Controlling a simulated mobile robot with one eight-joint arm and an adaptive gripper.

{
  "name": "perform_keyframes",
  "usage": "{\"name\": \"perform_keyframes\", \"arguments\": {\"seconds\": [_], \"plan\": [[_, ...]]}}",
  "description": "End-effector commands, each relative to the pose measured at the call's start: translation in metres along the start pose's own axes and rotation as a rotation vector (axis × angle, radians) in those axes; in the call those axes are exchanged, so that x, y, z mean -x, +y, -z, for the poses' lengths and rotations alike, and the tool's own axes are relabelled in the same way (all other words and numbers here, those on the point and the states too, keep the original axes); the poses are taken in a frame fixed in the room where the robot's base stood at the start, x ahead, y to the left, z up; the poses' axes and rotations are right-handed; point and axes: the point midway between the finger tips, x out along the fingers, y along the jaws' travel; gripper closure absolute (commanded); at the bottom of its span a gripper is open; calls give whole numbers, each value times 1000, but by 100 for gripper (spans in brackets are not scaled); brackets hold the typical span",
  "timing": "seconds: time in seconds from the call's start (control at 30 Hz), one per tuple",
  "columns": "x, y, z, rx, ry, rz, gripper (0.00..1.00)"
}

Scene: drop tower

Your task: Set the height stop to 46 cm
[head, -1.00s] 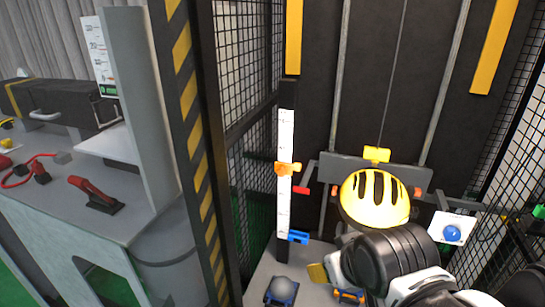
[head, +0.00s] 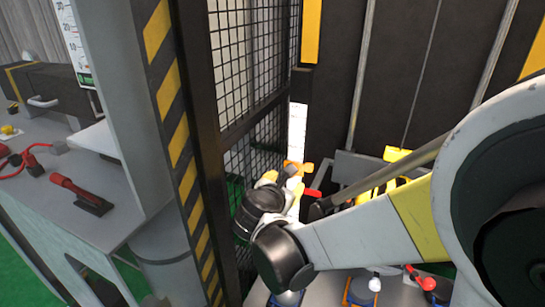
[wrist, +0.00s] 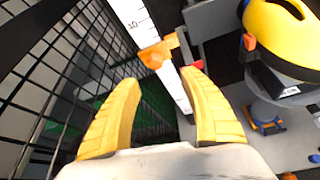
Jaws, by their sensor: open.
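The height stop, an orange clamp (head: 298,168), sits on the white upright scale (head: 298,122). In the wrist view the stop (wrist: 158,54) is just beyond my fingertips, with the scale (wrist: 129,14) running above and below it. A "10" mark shows just above the stop; the exact reading cannot be told. My gripper (wrist: 160,78) is open, its two yellow fingers on either side of the scale's line of sight and nothing held. In the head view my arm hides the lower scale.
A black mesh fence (wrist: 55,55) stands close on the left of the scale. A yellow helmet (wrist: 280,38) is on the right in the wrist view. A striped post (head: 175,130) and a grey bench (head: 75,200) are farther left.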

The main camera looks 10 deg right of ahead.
Motion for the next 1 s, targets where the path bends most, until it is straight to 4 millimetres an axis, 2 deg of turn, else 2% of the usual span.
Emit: {"name": "perform_keyframes", "arguments": {"seconds": [0.1, 0.27, 0.5, 0.7, 1.0], "plan": [[-5, 9, 3, 91, -28, -10, 48], [-24, 8, 4, 104, -32, -8, 48], [-73, 8, 3, 100, -31, -7, 48], [-102, 9, 2, 99, -30, -8, 48], [-112, 10, -1, 100, -30, -11, 48]]}}
